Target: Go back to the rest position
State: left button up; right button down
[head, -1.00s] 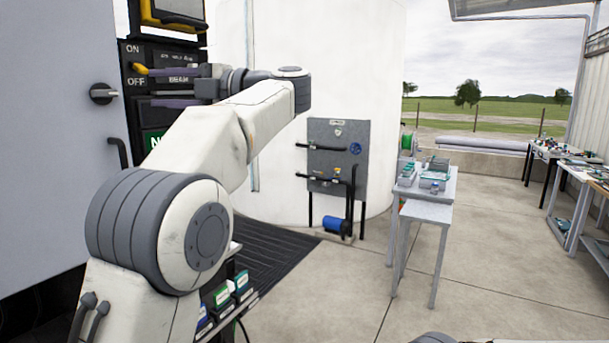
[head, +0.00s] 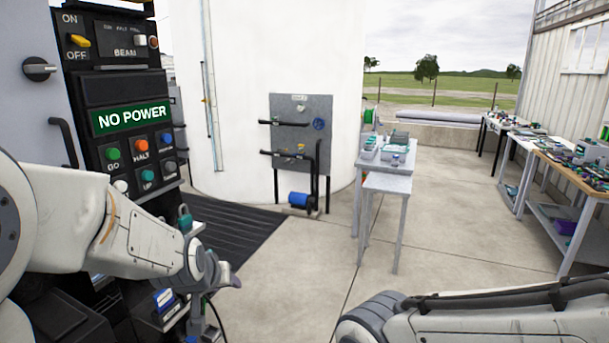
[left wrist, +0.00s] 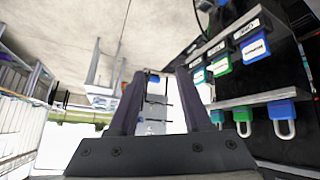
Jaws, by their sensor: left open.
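My left arm (head: 140,240) reaches in from the left of the head view, low in front of the black control panel. Its gripper is small and partly hidden by the wrist there. In the left wrist view the two dark fingers of my left gripper (left wrist: 160,88) stand apart with nothing between them, so it is open and empty. My right arm (head: 470,318) lies across the bottom right of the head view; its gripper is out of frame.
The control panel (head: 112,90) reads "NO POWER" above several buttons. Blue and green padlocks hang from a rack (left wrist: 262,98) beside my left gripper. A grey manifold board (head: 300,115) stands before a white tank (head: 240,60). A small table (head: 388,185) stands right of it; the concrete floor is open.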

pick_arm(q)
jog(key=s+a+f+m+g, duration=0.1)
jog(key=s+f+g, duration=0.25)
jog(key=s, duration=0.45)
jog(key=s+a+f+m+g, duration=0.1)
jog(key=s+f+g, duration=0.1)
jog(key=s+f, duration=0.4)
jog(key=s+d+r+m+g, duration=0.1)
jog(key=s+d+r+m, duration=0.2)
jog(key=s+d, duration=0.4)
jog(key=s+d+r+m+g, duration=0.1)
jog(key=s+d+r+m, duration=0.2)
jog(key=s+d, duration=0.4)
jog(key=shift+s+r+m+h, duration=0.3)
jog(key=shift+r+m, duration=0.1)
jog(key=shift+r, duration=0.2)
jog(key=shift+g, duration=0.25)
